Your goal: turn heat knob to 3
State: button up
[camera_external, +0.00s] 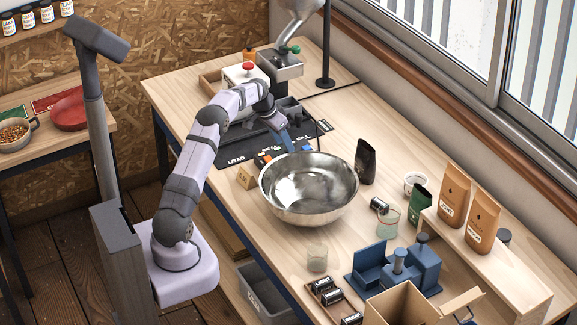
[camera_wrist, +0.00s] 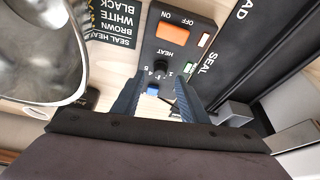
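The heat knob (camera_wrist: 160,68) is a small black dial on a dark control panel (camera_wrist: 184,40), under the printed word HEAT. Small numbers are printed around it; its pointer is too small to read. My gripper (camera_wrist: 159,82) is open, with its two dark blue fingers apart and their tips near either side of the knob. I cannot tell whether they touch it. In the external view my gripper (camera_external: 288,146) points down at the bench, just behind the steel bowl, and the knob is hidden there.
An orange ON/OFF switch (camera_wrist: 173,32) sits on the same panel. A large steel bowl (camera_external: 308,190) stands close to my gripper; it also fills the left of the wrist view (camera_wrist: 40,45). A black pouch (camera_external: 365,161) stands right of the bowl. A dark printed mat (camera_external: 240,150) lies behind.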

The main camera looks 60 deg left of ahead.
jog(key=shift+b+v, duration=0.45)
jog(key=shift+v, duration=1.45)
jog(key=s+d+r+m+g+y+p, duration=0.1)
jog(key=s+d+r+y+p, duration=0.1)
jog(key=s+d+r, duration=0.3)
jog(key=s+d+r+g+y+p, duration=0.1)
jog(key=s+d+r+g+p, duration=0.15)
jog(key=s, duration=0.45)
jog(key=s+d+f+h+b, duration=0.1)
jog(key=s+d+f, duration=0.3)
jog(key=d, duration=0.5)
jog(key=s+d+f+h+b, duration=0.1)
jog(key=s+d+f+b, duration=0.1)
jog(key=s+d+f, duration=0.2)
jog(key=s+d+f+g+h+b, duration=0.1)
jog(key=s+d+f, duration=0.3)
jog(key=d, duration=1.2)
jog(key=s, duration=0.4)
jog(key=shift+s+f+h, duration=0.3)
jog(key=shift+f, duration=0.05)
